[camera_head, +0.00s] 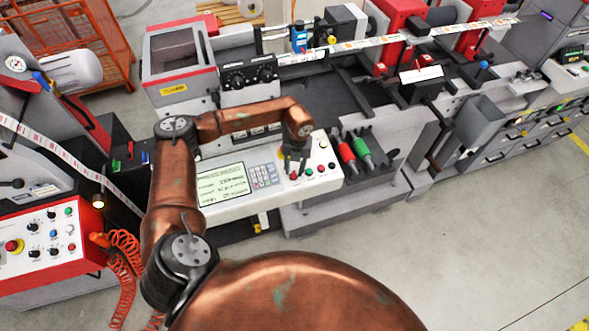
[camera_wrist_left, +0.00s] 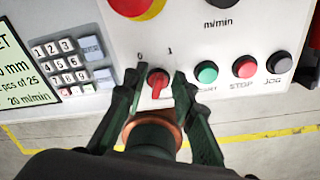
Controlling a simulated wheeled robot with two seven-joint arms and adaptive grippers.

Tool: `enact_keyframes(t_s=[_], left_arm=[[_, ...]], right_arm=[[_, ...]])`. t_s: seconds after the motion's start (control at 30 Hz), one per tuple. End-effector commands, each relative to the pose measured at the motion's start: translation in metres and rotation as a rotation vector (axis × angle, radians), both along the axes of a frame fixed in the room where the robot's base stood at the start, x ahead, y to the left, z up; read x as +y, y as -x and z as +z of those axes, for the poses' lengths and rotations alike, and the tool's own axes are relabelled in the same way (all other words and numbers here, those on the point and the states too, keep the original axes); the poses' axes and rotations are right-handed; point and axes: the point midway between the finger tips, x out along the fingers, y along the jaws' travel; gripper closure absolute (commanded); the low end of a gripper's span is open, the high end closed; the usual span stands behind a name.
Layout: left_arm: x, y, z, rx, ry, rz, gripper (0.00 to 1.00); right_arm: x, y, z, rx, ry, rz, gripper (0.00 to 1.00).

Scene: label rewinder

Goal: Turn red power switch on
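The red power switch (camera_wrist_left: 157,82) is a small rotary knob on the pale control panel, with the marks 0 and 1 above it. In the left wrist view it sits between the two fingers of my left gripper (camera_wrist_left: 157,80), with a small gap on each side. The fingers are open and straddle the knob. The knob's pointing direction is hard to tell. In the head view my left gripper (camera_head: 293,162) reaches down onto the panel at the switch (camera_head: 293,175), and my arm hides part of the panel. My right gripper is not in view.
Right of the switch are a green button (camera_wrist_left: 206,72), a red stop button (camera_wrist_left: 245,67) and a grey jog button (camera_wrist_left: 279,63). Above is an emergency stop (camera_wrist_left: 137,5). A keypad (camera_wrist_left: 73,62) and screen (camera_head: 222,184) are left. Red and green handles (camera_head: 346,152) stand right of the panel.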

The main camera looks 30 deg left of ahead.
Motion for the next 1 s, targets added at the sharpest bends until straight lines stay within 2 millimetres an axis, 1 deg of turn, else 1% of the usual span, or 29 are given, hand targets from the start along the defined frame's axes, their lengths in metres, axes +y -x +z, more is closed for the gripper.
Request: enact_keyframes(t_s=[0.03, 0.17, 0.27, 0.5, 0.6, 0.7, 0.83, 1.0], left_arm=[[0.0, 0.0, 0.001, -0.001, 0.0, 0.0, 0.75], [0.0, -0.001, 0.012, -0.002, -0.001, 0.001, 0.75], [-0.002, -0.002, 0.028, -0.004, 0.001, 0.0, 0.75], [-0.004, -0.003, 0.079, -0.003, 0.0, 0.0, 0.75], [-0.005, -0.003, 0.096, -0.002, 0.0, 0.001, 0.75], [-0.006, -0.003, 0.109, -0.002, -0.001, 0.001, 0.75], [-0.007, -0.003, 0.117, 0.0, 0.0, 0.0, 0.75], [-0.007, -0.003, 0.12, 0.001, 0.0, 0.0, 0.75]], right_arm=[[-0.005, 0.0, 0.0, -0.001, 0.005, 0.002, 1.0], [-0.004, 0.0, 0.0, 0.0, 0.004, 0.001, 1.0], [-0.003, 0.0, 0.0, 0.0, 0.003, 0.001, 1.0], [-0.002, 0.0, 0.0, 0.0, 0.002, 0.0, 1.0], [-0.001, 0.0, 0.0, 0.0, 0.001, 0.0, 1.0], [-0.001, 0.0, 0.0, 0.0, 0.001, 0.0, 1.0], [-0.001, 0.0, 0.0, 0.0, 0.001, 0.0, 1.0], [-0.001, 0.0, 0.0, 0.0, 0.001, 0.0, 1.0]])
